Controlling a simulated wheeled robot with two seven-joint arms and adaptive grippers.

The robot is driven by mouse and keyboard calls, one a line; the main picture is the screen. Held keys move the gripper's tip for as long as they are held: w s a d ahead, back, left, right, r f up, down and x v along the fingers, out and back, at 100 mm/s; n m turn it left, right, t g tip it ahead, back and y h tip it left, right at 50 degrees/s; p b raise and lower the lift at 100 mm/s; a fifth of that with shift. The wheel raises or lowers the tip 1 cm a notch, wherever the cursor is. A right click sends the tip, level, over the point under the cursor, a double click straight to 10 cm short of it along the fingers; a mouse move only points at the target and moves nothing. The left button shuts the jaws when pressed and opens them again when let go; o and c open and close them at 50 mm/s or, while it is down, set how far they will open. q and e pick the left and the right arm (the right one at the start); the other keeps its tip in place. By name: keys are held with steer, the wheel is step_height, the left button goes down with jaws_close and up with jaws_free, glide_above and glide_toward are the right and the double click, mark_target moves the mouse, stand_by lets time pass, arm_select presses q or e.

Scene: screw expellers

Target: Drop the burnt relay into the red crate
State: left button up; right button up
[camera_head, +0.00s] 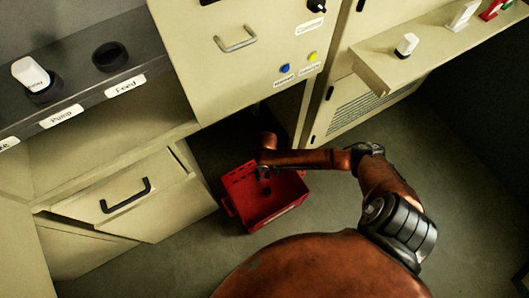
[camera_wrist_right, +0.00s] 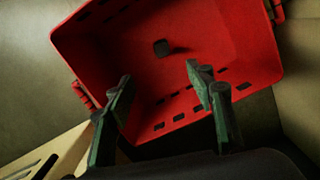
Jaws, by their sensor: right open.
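The red crate (camera_head: 287,192) stands on the floor beside the cabinets, and it fills much of the right wrist view (camera_wrist_right: 235,35). A small dark block (camera_wrist_right: 161,47), which looks like the burnt relay, shows inside the crate's outline with a shadow beside it. I cannot tell whether it rests on the crate floor or is just above it. My right gripper (camera_wrist_right: 160,95) is open and empty over the crate, its fingers pointing into it; in the head view it shows small and dark (camera_head: 263,173). My left gripper is not in view.
A dark shelf holds a white relay (camera_head: 31,74) at the Pump label and an empty round socket (camera_head: 110,56) at Feed. A drawer with a black handle (camera_head: 125,196) is left of the crate. A ledge (camera_head: 420,60) at upper right carries more relays. Floor right of the crate is clear.

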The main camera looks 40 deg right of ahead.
step_height(320, 180, up, 4)
steer(key=shift+w+d+f, duration=0.1)
steer(key=shift+w, duration=0.05)
stand_by(0.5)
